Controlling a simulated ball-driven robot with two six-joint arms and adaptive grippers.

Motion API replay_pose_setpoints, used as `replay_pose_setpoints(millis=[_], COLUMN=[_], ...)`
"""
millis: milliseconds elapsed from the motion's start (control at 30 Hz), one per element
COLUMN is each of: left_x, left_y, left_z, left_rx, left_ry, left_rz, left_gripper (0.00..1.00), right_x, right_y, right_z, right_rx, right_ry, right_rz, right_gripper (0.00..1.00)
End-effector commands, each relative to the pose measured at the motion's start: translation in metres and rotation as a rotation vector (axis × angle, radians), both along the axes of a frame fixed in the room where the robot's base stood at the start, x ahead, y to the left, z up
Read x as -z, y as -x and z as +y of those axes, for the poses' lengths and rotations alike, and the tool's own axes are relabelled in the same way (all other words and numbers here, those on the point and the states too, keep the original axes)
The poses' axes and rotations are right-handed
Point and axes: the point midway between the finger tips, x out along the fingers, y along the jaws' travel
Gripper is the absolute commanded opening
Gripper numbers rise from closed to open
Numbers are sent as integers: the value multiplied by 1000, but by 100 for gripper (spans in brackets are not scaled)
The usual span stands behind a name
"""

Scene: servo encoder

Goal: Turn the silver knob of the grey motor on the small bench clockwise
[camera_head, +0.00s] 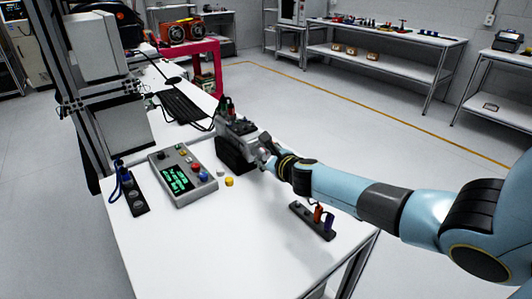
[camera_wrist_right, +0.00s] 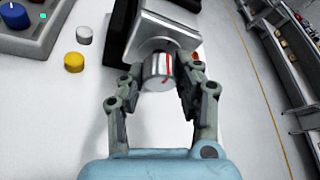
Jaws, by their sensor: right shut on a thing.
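The grey motor (camera_head: 237,132) sits on its black mount on the small white bench (camera_head: 150,250). In the right wrist view the motor's grey face (camera_wrist_right: 165,30) is at the top, and the silver knob (camera_wrist_right: 160,72) with a red line sticks out from it. My right gripper (camera_wrist_right: 158,88) has a finger on each side of the knob and is shut on it. In the head view my right gripper (camera_head: 265,155) covers most of the knob. My left gripper is not in view.
A control box (camera_head: 182,175) with a green display stands left of the motor, with a yellow cap (camera_head: 229,182) and a white cap beside it. A black strip with plugs (camera_head: 313,220) lies at the right edge. The bench front is clear.

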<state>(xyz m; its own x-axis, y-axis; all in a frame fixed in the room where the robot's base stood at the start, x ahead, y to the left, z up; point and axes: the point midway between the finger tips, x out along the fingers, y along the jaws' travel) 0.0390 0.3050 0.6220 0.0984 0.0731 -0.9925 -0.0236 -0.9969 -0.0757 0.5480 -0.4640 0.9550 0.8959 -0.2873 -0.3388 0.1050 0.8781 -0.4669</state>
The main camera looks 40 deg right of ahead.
Motion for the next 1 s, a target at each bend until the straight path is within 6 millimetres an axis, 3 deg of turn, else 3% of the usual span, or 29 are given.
replay_pose_setpoints(millis=[433,467,633,1000], left_x=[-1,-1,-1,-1], left_y=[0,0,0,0], left_z=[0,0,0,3], left_rx=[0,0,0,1], left_ry=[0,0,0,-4], left_rz=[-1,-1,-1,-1], left_gripper=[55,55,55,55], right_x=[1,1,1,-1], right_y=[0,0,0,6], right_z=[0,0,0,1], right_rx=[-1,-1,0,1], right_ry=[-16,-16,-14,-13], right_rz=[-1,-1,-1,-2], right_gripper=[0,34,55,55])
